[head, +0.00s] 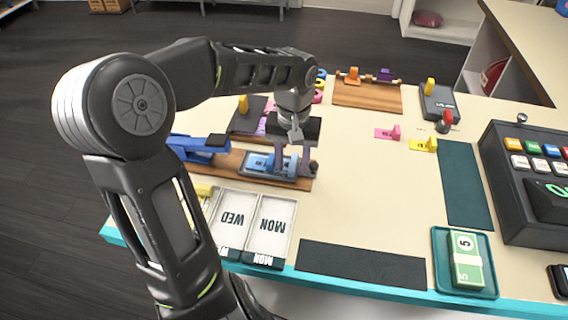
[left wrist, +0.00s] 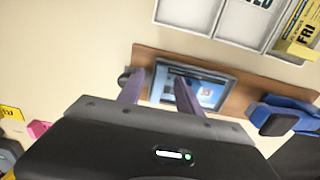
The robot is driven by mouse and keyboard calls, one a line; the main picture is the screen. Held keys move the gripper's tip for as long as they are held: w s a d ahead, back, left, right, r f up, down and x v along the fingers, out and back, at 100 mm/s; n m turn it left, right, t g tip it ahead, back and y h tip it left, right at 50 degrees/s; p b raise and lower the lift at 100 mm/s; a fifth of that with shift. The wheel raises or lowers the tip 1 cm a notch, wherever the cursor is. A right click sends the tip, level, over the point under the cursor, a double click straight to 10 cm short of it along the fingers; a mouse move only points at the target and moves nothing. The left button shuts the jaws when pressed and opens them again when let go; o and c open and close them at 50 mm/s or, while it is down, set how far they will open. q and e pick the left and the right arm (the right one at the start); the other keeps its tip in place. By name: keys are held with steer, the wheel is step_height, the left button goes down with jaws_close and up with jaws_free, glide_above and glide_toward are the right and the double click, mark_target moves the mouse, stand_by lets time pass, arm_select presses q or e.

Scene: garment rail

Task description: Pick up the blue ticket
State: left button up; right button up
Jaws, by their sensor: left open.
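No separate loose blue ticket shows clearly. A light-blue printed panel (head: 257,162) lies in a dark frame on a wooden board; I cannot tell whether it is the ticket. It also shows in the left wrist view (left wrist: 207,94). In the left wrist view my left gripper (left wrist: 157,82) has one finger over the frame and one near the board's knob end. A pink ticket (head: 386,133) and a yellow ticket (head: 422,145) lie to the right.
A blue stapler-like thing (head: 200,146) is left of the panel. White day trays (head: 270,226) lie in front. A dark mat (head: 362,263), a green tray of banknotes (head: 465,262) and a cash register (head: 530,180) are to the right. The table's middle is clear.

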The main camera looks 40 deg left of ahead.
arm_select(q)
steer(key=shift+c, duration=0.5)
steer(key=shift+f, duration=0.1)
jaws_close()
stand_by(0.4)
